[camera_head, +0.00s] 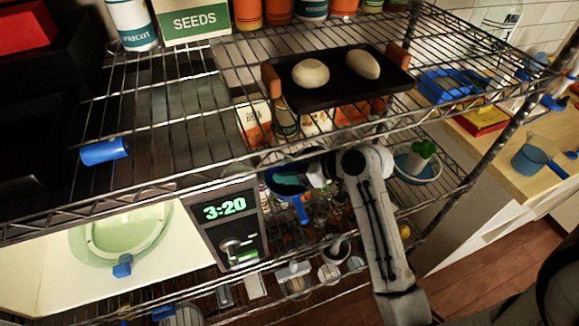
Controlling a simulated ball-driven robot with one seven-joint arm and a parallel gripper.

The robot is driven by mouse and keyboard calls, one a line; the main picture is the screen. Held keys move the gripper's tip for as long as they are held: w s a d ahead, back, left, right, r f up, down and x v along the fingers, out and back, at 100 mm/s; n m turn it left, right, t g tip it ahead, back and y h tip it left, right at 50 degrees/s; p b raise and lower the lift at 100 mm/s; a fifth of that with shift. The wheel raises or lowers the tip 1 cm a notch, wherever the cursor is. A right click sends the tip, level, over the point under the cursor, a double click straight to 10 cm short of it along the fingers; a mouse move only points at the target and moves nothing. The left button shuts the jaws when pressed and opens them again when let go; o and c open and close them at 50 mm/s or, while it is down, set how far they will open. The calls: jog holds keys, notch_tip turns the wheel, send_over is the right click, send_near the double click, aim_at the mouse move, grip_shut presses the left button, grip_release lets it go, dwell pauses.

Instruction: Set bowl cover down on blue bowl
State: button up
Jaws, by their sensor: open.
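My gripper (308,178) reaches in from the right, at the vessel's right side, under the top shelf. It is open. Its fingertips are small and partly hidden, and I cannot tell whether they touch the vessel or the teal piece.
The top wire shelf (190,105) hangs over my gripper, with a black tray (340,85) holding two pale oval things. Jars and small dishes crowd below. A green-knobbed dish (417,165) is at right.

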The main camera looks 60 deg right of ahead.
jog(key=b+v, duration=0.1)
jog(key=v, duration=0.9)
jog(key=shift+s+r+b, duration=0.2)
jog(key=shift+s+b, duration=0.15)
